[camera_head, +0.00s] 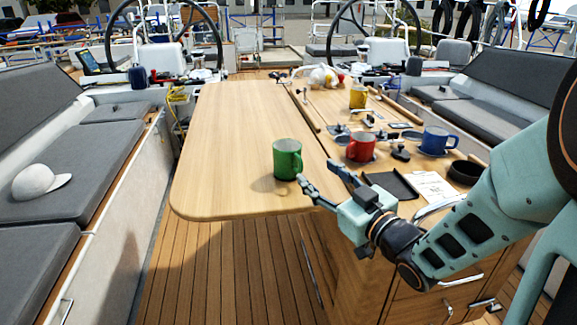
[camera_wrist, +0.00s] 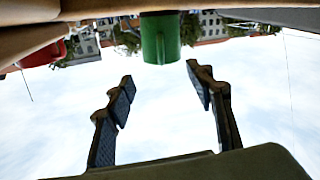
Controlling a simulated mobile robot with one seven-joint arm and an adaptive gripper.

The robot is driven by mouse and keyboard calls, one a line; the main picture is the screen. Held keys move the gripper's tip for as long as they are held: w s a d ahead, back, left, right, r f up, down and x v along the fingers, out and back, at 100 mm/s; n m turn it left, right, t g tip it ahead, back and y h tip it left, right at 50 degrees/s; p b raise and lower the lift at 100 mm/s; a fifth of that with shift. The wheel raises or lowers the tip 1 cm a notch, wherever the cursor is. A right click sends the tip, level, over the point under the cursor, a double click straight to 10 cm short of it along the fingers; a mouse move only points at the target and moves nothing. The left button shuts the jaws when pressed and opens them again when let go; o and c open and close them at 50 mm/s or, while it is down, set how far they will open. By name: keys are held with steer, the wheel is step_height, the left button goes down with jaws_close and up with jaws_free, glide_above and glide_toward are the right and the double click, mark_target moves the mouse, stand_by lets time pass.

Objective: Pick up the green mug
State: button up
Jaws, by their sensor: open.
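The green mug (camera_head: 287,160) stands upright on the wooden cockpit table (camera_head: 225,130), near its front right edge. My gripper (camera_head: 317,176) is open, just right of and in front of the mug, with its fingers pointing toward it. In the wrist view the picture appears upside down; the green mug (camera_wrist: 160,38) shows at the top middle, beyond the gap between the two open fingers (camera_wrist: 160,85). Nothing is between the fingers. The mug and fingers look apart in the wrist view.
A red mug (camera_head: 361,147), a blue mug (camera_head: 436,140) and a yellow mug (camera_head: 358,97) stand on the table's right side. A dark tray (camera_head: 390,186), a paper sheet (camera_head: 433,188) and a black round bowl (camera_head: 466,172) lie near my arm. The table's left part is clear.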

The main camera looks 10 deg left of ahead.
mark_target(301, 159)
steer(key=x, duration=0.3)
steer(key=shift+s, duration=0.1)
steer(key=shift+x, duration=3.2)
steer(key=shift+s+a+r, duration=0.1)
steer(key=shift+s, duration=0.05)
steer(key=shift+c, duration=0.3)
jaws_close()
